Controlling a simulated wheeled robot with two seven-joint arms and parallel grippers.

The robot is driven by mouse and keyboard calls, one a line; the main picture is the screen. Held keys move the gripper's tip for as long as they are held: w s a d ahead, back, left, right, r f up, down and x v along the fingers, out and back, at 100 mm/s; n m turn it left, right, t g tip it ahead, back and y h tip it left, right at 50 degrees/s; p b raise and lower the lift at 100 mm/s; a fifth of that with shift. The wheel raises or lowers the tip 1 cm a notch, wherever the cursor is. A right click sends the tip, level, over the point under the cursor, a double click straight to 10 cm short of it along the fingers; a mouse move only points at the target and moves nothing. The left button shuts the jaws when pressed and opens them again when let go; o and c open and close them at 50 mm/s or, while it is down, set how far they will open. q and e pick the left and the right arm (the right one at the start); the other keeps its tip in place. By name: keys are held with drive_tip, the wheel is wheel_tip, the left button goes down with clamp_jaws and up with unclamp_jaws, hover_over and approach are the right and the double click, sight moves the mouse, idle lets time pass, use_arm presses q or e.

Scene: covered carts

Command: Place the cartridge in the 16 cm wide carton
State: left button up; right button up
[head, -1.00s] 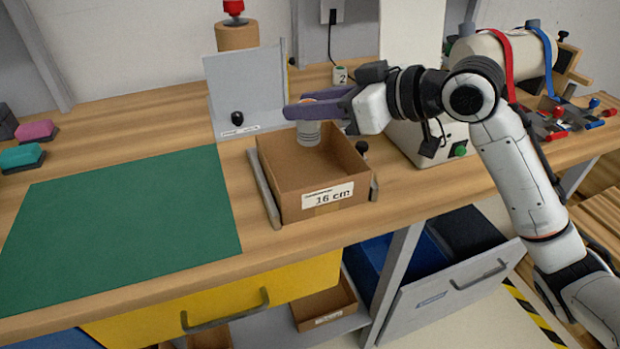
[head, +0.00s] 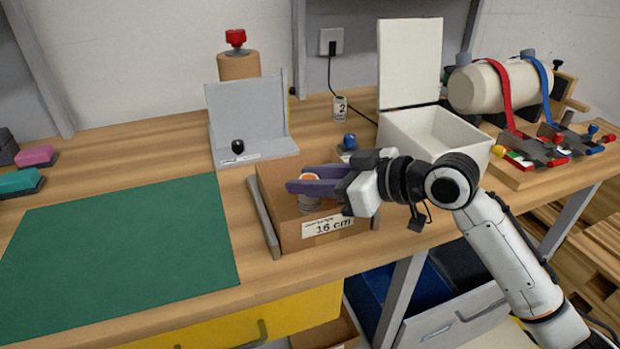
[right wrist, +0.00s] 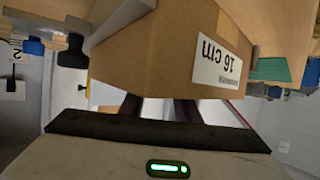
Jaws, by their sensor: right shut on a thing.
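The open brown carton (head: 291,238) labelled "16 cm" stands on the workbench. Its labelled wall also fills much of the right wrist view (right wrist: 160,55). My right gripper (head: 308,186) is shut on the cartridge (head: 308,205), a short pale cylinder with an orange top. The purple fingers reach over the carton from the right, and the cartridge is upright, its lower part within the carton's opening. I cannot tell whether it touches the carton's floor. The wrist view does not show the cartridge. My left gripper is not in view.
Grey rails (head: 263,217) flank the carton. A green mat (head: 120,240) lies to its left. A grey panel stand with a black knob (head: 245,110) is behind it. An open white box (head: 435,130) and a strapped cream cylinder (head: 492,85) stand to the right.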

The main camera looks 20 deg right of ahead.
drive_tip(key=o, duration=1.1)
drive_tip(key=shift+d+r, duration=0.1)
drive_tip(key=shift+r, duration=0.05)
drive_tip(key=v, duration=1.2)
